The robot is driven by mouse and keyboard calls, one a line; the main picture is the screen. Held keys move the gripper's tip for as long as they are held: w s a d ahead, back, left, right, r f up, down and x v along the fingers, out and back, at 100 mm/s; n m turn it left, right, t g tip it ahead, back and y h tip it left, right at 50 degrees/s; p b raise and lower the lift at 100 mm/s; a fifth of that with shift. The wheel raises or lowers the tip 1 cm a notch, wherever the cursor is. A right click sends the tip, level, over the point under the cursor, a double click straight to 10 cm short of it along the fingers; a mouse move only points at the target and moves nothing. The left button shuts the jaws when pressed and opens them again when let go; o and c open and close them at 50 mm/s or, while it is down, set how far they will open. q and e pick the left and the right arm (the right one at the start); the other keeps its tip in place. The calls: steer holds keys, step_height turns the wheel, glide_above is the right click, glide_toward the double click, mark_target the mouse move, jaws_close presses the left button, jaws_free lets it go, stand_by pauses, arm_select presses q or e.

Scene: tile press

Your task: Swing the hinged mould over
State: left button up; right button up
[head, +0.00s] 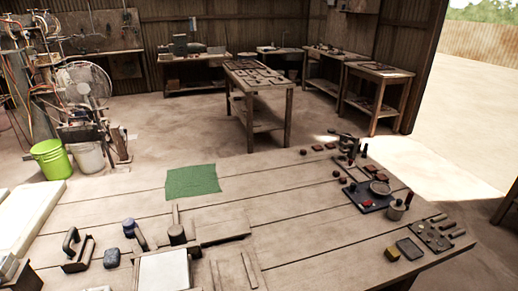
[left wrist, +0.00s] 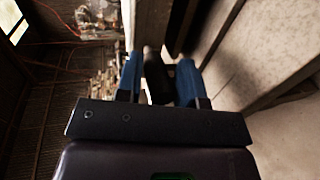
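On the near middle of the bench, a flat wooden board (head: 222,226) lies next to a low wooden frame (head: 236,272), which the bottom edge cuts off. These may be parts of the hinged mould; I cannot tell where its hinge is. Neither gripper shows in the head view.
A pale block (head: 163,271), a dark-handled tool (head: 76,250) and a brush-like tool (head: 134,236) lie left of the boards. A green cloth (head: 192,181) lies farther back. A dark tray (head: 368,195) and small blocks fill the right end. The bench between is clear.

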arm_select(q)
steer(key=shift+o, duration=1.1)
steer(key=shift+w+a+r, duration=0.15)
steer(key=shift+a, duration=0.15)
steer(key=s+d, duration=0.2)
steer(key=s, duration=0.6)
steer(key=shift+d, duration=0.25)
steer(key=shift+w+d, duration=0.1)
